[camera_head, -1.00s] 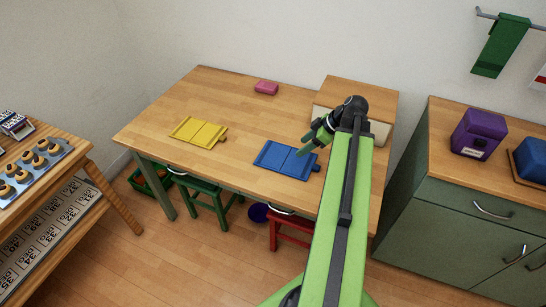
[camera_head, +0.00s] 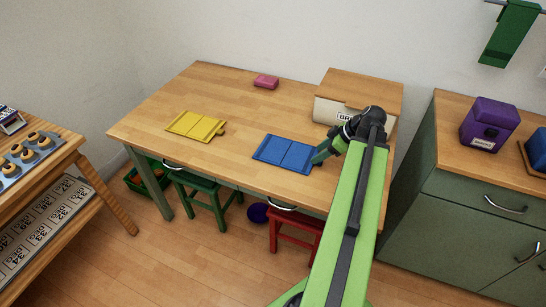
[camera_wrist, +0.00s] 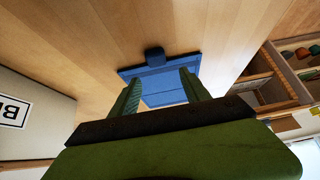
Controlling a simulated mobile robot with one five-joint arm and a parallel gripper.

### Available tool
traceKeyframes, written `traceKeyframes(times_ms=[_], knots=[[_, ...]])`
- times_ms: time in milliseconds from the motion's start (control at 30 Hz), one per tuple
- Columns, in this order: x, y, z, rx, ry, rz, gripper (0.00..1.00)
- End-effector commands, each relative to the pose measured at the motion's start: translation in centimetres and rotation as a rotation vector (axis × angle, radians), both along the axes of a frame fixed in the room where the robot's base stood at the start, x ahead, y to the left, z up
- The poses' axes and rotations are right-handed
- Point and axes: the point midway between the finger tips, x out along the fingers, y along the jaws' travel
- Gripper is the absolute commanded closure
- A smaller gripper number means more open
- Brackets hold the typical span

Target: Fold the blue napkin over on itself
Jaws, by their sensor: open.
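The blue napkin (camera_head: 284,153) lies flat and spread out on the wooden table, with a crease line across its middle. In the wrist view the blue napkin (camera_wrist: 163,95) shows beyond and between my two fingers, with a dark blue tab (camera_wrist: 154,56) on its far edge. My gripper (camera_head: 321,156) is open and empty at the napkin's right edge in the head view. The gripper (camera_wrist: 160,84) also shows in the wrist view, its green fingers spread apart. The fingers hide the napkin's right end in the head view; I cannot tell whether they touch it.
A yellow napkin (camera_head: 195,125) lies flat to the left on the table (camera_head: 235,105). A pink block (camera_head: 266,81) sits at the back. A bread box (camera_head: 340,90) stands just behind my gripper. A red stool (camera_head: 296,228) and a green stool (camera_head: 205,194) stand below the front edge.

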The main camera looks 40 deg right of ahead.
Motion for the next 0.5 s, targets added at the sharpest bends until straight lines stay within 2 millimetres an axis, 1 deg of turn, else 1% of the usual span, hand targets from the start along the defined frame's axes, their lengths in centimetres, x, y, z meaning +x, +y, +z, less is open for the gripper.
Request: traceKeyframes(times_ms=[33,100,200,500], knots=[[0.00,0.00,-1.56,0.000,0.000,0.000,0.45],[0.01,0.01,-2.11,0.000,0.000,0.000,0.45],[0.01,0.00,-2.35,0.000,0.000,0.000,0.45],[0.01,0.01,-2.15,0.000,0.000,0.000,0.45]])
